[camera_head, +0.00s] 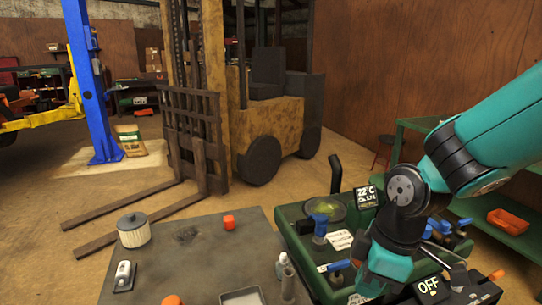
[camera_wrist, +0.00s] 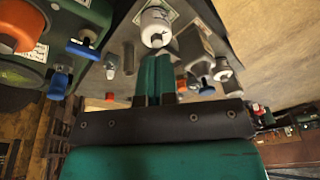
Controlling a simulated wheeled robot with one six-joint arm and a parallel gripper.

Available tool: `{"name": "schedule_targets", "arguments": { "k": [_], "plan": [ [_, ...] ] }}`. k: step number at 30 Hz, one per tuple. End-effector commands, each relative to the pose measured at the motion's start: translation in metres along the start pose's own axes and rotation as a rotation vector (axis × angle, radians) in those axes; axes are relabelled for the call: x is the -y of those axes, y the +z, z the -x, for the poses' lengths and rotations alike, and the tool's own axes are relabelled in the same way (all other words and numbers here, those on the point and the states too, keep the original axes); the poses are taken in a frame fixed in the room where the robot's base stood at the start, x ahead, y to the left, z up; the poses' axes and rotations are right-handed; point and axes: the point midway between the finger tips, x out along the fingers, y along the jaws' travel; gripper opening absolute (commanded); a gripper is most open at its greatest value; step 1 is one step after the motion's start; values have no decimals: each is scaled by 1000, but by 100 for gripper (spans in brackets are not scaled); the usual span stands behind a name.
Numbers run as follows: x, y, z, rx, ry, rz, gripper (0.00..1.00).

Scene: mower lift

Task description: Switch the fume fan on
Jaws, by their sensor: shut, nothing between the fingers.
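A dark panel reading "OFF" (camera_head: 428,286) sits at the lower right of the green bench unit in the head view. No label naming the fume fan is legible, so I cannot tell whether this panel belongs to it. My gripper (camera_wrist: 157,62) is shut and empty in the wrist view, its green fingers together. Its tips show just below a white rounded part (camera_wrist: 155,25) with a label beside it; I cannot tell whether they touch. In the head view my arm comes in from the right over the unit, and my fingertips are not clearly visible.
A forklift (camera_head: 265,110) stands behind. An orange tray (camera_head: 508,221) lies on the right shelf.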

Motion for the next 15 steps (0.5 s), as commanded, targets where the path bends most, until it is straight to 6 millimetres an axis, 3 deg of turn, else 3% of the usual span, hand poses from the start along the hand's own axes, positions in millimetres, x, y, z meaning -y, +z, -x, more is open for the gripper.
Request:
{"name": "schedule_targets", "arguments": {
  "k": [1, 3, 6, 10, 15],
  "plan": [
    [18, -2, 21, -35, -2, -94, 0],
    [45, -2, 44, -68, -25, -235, 0],
    [78, 1, 67, -100, -55, -400, 0],
    [109, 7, 83, -117, -85, -545, 0],
    [124, 9, 89, -120, -101, -620, 0]
  ]
}}
